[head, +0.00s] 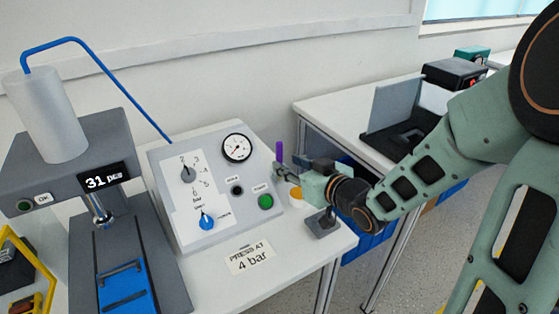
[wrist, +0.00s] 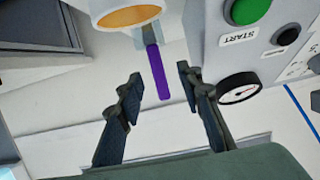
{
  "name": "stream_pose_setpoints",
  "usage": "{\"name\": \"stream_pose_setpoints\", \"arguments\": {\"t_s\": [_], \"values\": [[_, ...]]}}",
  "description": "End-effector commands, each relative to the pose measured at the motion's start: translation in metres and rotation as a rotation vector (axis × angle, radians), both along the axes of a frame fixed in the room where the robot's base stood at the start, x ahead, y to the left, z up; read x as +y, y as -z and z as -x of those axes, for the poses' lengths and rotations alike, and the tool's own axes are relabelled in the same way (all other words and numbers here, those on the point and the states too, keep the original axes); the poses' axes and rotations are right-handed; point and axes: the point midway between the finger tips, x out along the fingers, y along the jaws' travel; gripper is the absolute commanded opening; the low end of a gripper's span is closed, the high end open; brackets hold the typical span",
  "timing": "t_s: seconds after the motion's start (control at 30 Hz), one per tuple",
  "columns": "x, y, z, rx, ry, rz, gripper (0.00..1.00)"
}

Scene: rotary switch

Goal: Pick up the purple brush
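The purple brush (head: 280,152) stands roughly upright near the right end of the control panel. In the wrist view, its purple handle (wrist: 158,73) reaches into the gap between my fingers. Its grey lower part meets the edge of a white round cup with an orange inside (wrist: 130,17). My gripper (head: 284,172) is at the brush in the head view. In the wrist view, my gripper (wrist: 158,78) is open, with a finger on each side of the handle and visible space on both sides. I cannot tell how deep the handle sits between the fingers.
The sloped control panel (head: 222,217) with a gauge (head: 237,148) and green button (head: 265,201) is left of my gripper. A dark block (head: 322,223) stands on the table below my gripper. A press (head: 95,180) is far left. A second table (head: 335,118) lies behind right.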

Motion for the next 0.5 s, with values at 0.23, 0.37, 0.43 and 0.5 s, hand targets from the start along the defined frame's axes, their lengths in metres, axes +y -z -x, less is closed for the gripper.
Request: {"name": "stream_pose_setpoints", "arguments": {"t_s": [0.23, 0.37, 0.43, 0.5], "values": [[0.010, 0.008, -0.016, -0.001, -0.001, -0.001, 0.33], [0.019, 0.014, -0.035, 0.000, 0.000, -0.003, 0.33], [0.024, 0.016, -0.042, 0.000, -0.001, 0.000, 0.33], [0.028, 0.018, -0.047, 0.000, -0.001, 0.000, 0.33]]}}
